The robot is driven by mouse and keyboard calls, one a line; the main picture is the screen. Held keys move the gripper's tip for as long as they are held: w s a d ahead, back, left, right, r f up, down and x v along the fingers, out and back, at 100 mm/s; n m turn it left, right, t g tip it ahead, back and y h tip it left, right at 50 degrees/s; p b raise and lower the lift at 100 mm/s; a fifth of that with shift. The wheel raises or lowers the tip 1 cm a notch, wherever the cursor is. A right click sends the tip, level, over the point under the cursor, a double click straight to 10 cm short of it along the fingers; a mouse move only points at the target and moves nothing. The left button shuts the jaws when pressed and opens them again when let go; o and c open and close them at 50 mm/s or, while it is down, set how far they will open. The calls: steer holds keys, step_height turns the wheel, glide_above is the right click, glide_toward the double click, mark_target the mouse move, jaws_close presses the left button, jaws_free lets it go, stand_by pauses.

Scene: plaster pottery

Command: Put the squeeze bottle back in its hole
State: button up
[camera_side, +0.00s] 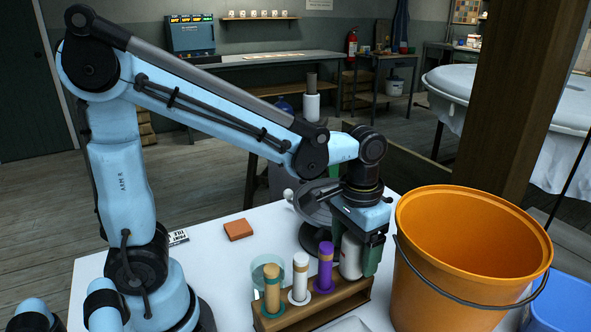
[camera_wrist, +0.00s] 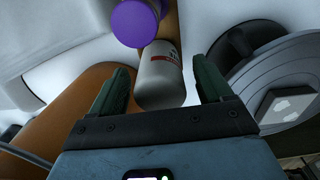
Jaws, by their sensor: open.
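A white squeeze bottle (camera_side: 351,258) with dark and red print stands upright at the right end of a wooden rack (camera_side: 332,302). It also shows in the wrist view (camera_wrist: 160,78), between the fingers. My gripper (camera_side: 358,264) points down around the bottle. In the wrist view its green fingers (camera_wrist: 163,68) are open, with a gap on both sides of the bottle. The fingers partly hide the bottle in the side view. Its base appears to be at the rack, but I cannot tell how deep it sits in the hole.
Purple (camera_side: 324,267), white (camera_side: 300,278) and orange (camera_side: 272,291) bottles stand in the rack left of it. A large orange bucket (camera_side: 425,275) is close on the right. A grey round wheel (camera_side: 313,207) is behind the rack. An orange block (camera_side: 239,229) lies on the white table.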

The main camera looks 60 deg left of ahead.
step_height(320, 180, up, 11)
steer(key=shift+s+r, duration=0.1)
steer(key=shift+s, duration=0.05)
stand_by(0.4)
steer(key=shift+f, duration=0.2)
steer(key=shift+f, duration=5.9)
steer(key=shift+r, duration=1.75)
steer(key=shift+r, duration=3.15)
